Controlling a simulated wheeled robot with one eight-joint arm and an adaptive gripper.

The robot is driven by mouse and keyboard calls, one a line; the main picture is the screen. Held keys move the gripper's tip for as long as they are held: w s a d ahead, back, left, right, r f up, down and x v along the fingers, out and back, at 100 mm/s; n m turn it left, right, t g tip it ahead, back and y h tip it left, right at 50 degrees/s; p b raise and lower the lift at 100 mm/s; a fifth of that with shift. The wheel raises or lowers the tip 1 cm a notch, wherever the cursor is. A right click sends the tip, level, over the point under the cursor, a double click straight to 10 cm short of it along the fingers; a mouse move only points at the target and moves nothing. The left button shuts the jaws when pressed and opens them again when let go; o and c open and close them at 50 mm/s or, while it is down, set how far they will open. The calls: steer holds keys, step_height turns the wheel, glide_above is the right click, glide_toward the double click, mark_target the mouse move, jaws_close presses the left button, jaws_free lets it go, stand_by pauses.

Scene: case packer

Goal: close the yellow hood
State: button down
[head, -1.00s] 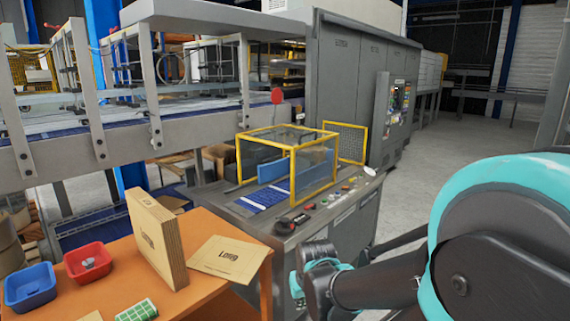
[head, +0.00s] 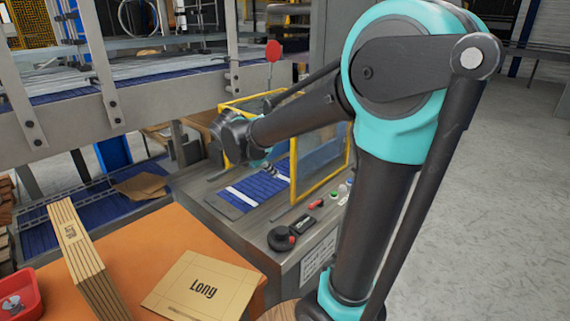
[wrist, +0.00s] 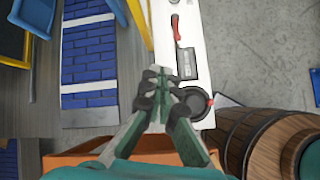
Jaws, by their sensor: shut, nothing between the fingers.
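The yellow hood (head: 293,185) is a yellow frame with clear panels on the grey packing machine, seen in the head view behind my arm. My arm hides much of its upper and right parts. A yellow bar of it (wrist: 139,22) shows at the top of the wrist view. My gripper (head: 275,171) is shut and empty, in front of the hood's left part in the head view. I see no contact with the hood.
The control strip carries a black knob (head: 281,238) and buttons. A barrel (wrist: 262,138) is close at right in the wrist view. Floor at right is clear.

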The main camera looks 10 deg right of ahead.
step_height(320, 180, up, 4)
steer(key=w+a+n+h, duration=0.1)
steer(key=w+a+n, duration=0.2)
steer(key=w+d+f, duration=0.6)
steer(key=d+f, duration=0.1)
steer(key=d, duration=0.2)
steer(key=shift+d+n+t, duration=0.3)
steer(key=shift+n, duration=0.1)
steer(key=shift+w+d, duration=0.1)
steer(key=shift+w, duration=0.05)
steer(key=w+d, duration=0.8)
steer(key=d, duration=0.4)
steer(key=w+d, duration=0.9)
steer(key=d, duration=0.4)
steer(key=w+d, duration=0.8)
steer(key=d, duration=0.5)
steer(key=shift+w+d, duration=0.2)
steer(key=shift+w, duration=0.1)
steer(key=shift+r, duration=0.1)
